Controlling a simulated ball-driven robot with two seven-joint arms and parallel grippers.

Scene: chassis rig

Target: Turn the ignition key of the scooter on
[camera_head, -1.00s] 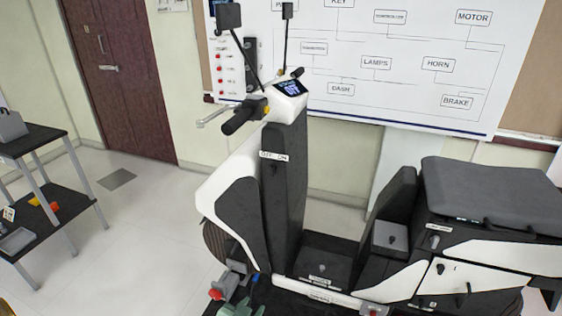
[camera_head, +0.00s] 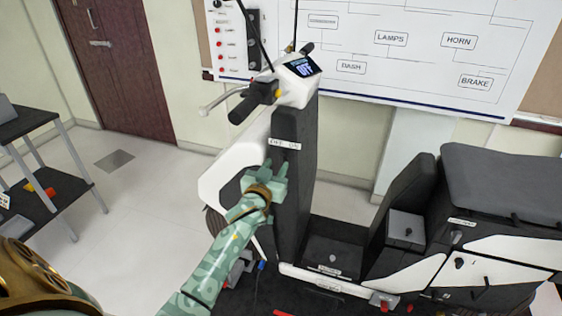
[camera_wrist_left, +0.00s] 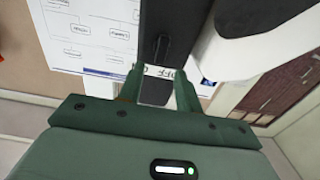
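The scooter's dark front column (camera_head: 294,190) stands upright in the middle of the head view. A white OFF/ON label (camera_head: 283,144) is on it, and it also shows between my fingers in the left wrist view. A dark key-like part (camera_wrist_left: 161,47) sits beside the label in the left wrist view; in the head view my gripper hides this spot. My left gripper (camera_head: 274,167) is just below the label, close to the column. Its green fingers (camera_wrist_left: 160,85) are apart with nothing clearly between them; contact cannot be told. The scooter's display (camera_head: 302,67) seems to read OFF. My right gripper is out of view.
The handlebar lever (camera_head: 222,100) and grip stick out left above my gripper. The scooter seat (camera_head: 500,185) and its side panels are at the right. A black shelf (camera_head: 30,195) stands at the left. A wiring board (camera_head: 430,60) hangs behind.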

